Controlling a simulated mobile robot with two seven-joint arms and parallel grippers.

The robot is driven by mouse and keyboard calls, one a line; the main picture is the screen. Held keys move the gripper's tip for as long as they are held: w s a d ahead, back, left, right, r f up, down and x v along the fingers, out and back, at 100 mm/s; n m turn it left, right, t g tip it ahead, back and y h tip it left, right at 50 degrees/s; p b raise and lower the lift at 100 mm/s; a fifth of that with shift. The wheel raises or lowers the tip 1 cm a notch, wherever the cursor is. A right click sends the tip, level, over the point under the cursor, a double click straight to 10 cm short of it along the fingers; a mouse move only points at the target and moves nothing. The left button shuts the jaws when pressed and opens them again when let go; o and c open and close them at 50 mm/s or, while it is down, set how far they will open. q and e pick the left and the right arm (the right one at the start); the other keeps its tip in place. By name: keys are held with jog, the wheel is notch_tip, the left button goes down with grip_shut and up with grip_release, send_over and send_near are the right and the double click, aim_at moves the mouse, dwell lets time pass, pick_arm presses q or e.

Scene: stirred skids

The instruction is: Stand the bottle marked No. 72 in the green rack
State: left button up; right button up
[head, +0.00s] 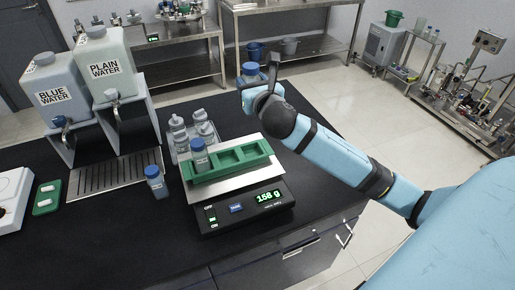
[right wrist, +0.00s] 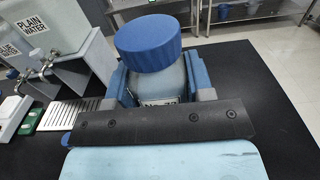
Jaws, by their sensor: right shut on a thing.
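My right gripper (head: 262,88) is shut on a blue-capped bottle (head: 249,71), held up behind and to the right of the green rack. In the right wrist view the bottle (right wrist: 163,75) stands between the fingers (right wrist: 160,88); its label is mostly hidden by the gripper, and its number is hard to read. The green rack (head: 236,170) sits on the scale's metal plate. Its left compartment has a blue-capped bottle (head: 200,158) in it; the middle and right compartments look empty. My left gripper is not in view.
The scale (head: 245,208) reads 158 g. Clear bottles (head: 179,132) stand behind the rack. Another blue-capped bottle (head: 156,183) stands left of the scale. Water dispensers (head: 105,68), a drip grille (head: 118,172) and a small green tray (head: 47,199) are at the left.

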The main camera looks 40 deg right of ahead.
jog(key=shift+f+b, duration=1.1)
jog(key=shift+f, duration=8.5)
jog(key=shift+f, duration=0.15)
jog(key=o, duration=1)
jog(key=shift+r, duration=0.2)
jog(key=b+v, duration=0.1)
jog(key=v, duration=1.1)
jog(key=shift+a, duration=0.1)
